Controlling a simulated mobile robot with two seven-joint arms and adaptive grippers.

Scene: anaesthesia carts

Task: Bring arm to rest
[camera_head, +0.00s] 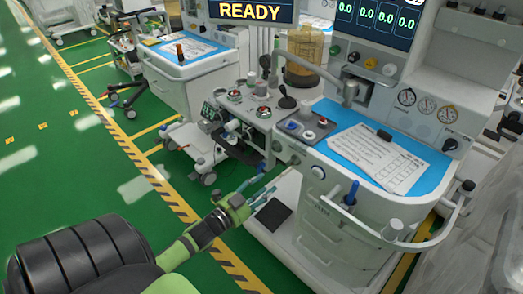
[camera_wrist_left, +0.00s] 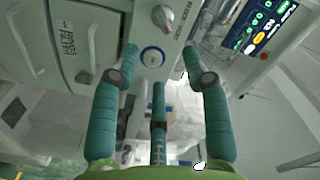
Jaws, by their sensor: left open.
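My left gripper (camera_head: 262,190) reaches in from the lower left in the head view, beside the left side of the near anaesthesia cart (camera_head: 335,215). In the left wrist view its teal fingers (camera_wrist_left: 158,75) are spread apart with nothing between them. The cart's white front, with a round blue-ringed button (camera_wrist_left: 152,56) and a grey knob (camera_wrist_left: 162,15), shows beyond the fingers. I cannot tell whether the fingers touch the cart. My right gripper is in neither view.
The cart's blue top holds a paper sheet (camera_head: 378,158). A blue pen-like item (camera_head: 351,193) stands at its front edge. A second cart (camera_head: 185,65) stands farther back. Green floor (camera_head: 60,160) with a striped yellow-black line (camera_head: 125,140) lies open on the left.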

